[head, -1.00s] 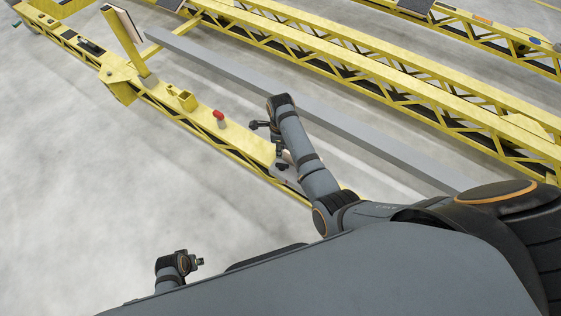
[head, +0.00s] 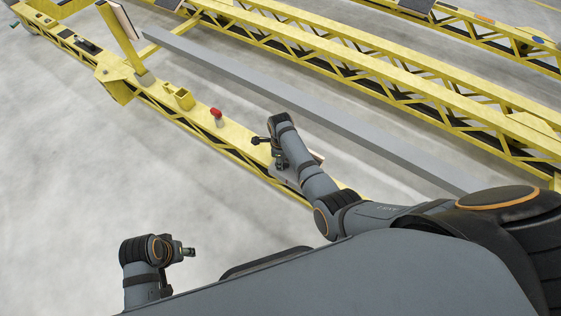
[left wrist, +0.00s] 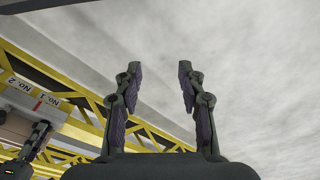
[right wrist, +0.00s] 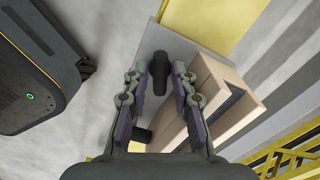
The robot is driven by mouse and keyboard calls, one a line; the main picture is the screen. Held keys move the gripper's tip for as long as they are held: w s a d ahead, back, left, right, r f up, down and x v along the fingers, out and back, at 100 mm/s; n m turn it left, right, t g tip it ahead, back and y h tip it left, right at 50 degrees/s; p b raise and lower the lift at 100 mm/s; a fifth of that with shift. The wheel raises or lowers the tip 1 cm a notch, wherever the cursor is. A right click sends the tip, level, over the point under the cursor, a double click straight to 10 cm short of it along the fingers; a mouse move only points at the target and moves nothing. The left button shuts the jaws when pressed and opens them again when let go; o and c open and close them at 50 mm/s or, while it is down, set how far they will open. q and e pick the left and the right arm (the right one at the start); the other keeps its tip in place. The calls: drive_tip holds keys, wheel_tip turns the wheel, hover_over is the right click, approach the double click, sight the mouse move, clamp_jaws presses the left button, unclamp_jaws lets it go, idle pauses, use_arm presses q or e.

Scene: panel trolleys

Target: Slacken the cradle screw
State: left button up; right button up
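In the right wrist view a black cylindrical screw handle (right wrist: 159,82) stands on a grey plate (right wrist: 185,45), beside a beige block-shaped cradle (right wrist: 222,90). My right gripper (right wrist: 160,67) is open, with its fingers on either side of this handle and small gaps showing. A second black knob (right wrist: 142,135) lies lower, partly hidden by a finger. I cannot tell which of the two is the cradle screw. My left gripper (left wrist: 159,66) is open and empty; in the head view it (head: 190,252) is at the lower left, away from the beam.
A yellow trolley beam (head: 150,95) carries a red-topped part (head: 216,112) and a yellow bracket (head: 180,97). A long grey bar (head: 330,118) lies beyond it, then yellow trusses (head: 400,85). The left wrist view shows a plate marked No. 1 and No. 2 (left wrist: 35,98). Floor at left is clear.

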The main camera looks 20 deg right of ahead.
clamp_jaws()
drive_tip(key=n+p, duration=0.3)
drive_tip(key=shift+s+r+n+p, duration=0.1)
drive_tip(key=shift+r+n+p, duration=0.15)
drive_tip(key=shift+n+p, duration=0.05)
drive_tip(key=n+p, duration=0.2)
drive_tip(key=n, duration=0.3)
drive_tip(key=shift+s+f, duration=0.15)
drive_tip(key=shift+n+p, duration=0.45)
drive_tip(key=shift+n, duration=0.55)
use_arm(q)
drive_tip(key=s+a+f, duration=0.2)
drive_tip(key=f, duration=0.7)
drive_tip(key=s+a+f+y, duration=0.1)
drive_tip(key=s+a+f, duration=0.2)
drive_tip(key=f, duration=0.6)
drive_tip(key=shift+s, duration=0.25)
use_arm(e)
drive_tip(key=shift+f+n, duration=0.1)
drive_tip(key=shift+n, duration=0.4)
use_arm(q)
drive_tip(key=shift+s+f, duration=0.15)
use_arm(e)
drive_tip(key=shift+s, duration=0.1)
